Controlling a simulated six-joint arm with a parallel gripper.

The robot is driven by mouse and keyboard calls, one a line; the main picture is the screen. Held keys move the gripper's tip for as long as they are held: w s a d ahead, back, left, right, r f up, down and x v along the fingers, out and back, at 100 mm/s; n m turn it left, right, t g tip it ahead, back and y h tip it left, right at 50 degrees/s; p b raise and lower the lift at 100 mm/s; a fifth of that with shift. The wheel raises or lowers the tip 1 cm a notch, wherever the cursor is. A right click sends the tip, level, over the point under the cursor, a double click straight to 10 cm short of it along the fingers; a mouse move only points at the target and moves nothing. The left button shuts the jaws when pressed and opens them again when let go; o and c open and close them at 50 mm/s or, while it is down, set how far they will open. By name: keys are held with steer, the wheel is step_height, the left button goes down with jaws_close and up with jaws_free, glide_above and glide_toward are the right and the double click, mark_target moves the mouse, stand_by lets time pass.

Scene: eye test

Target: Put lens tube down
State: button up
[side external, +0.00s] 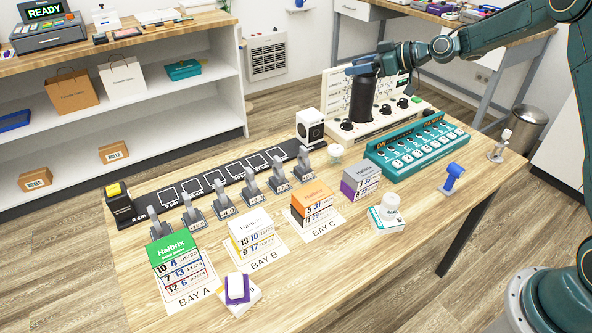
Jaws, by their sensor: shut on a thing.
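A black cylinder (363,100), which looks like the lens tube, is upright in my gripper (362,68). My gripper is shut on its top end, at the back right of the table. The tube overlaps the white panel with black dials (396,108) behind it. I cannot tell whether its lower end touches anything. My arm reaches in from the right.
A teal keypad box (418,148) stands right of the tube. A black rail (230,178) with several grey clamps runs along the table, with a white speaker-like cube (310,127) at its far end. Card stacks stand on bay sheets. The right front tabletop is mostly clear.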

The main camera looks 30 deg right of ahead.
steer(key=shift+r, duration=1.95)
steer(key=s+d+m+h, duration=0.75)
steer(key=s+d, duration=0.45)
steer(key=d, duration=0.5)
steer(key=s+d+m+h, duration=0.7)
steer(key=s+d, duration=0.4)
steer(key=d, duration=0.5)
step_height(320, 180, down, 16)
steer(key=n, duration=0.1)
steer(key=shift+h, duration=0.25)
steer(key=shift+f, duration=1.95)
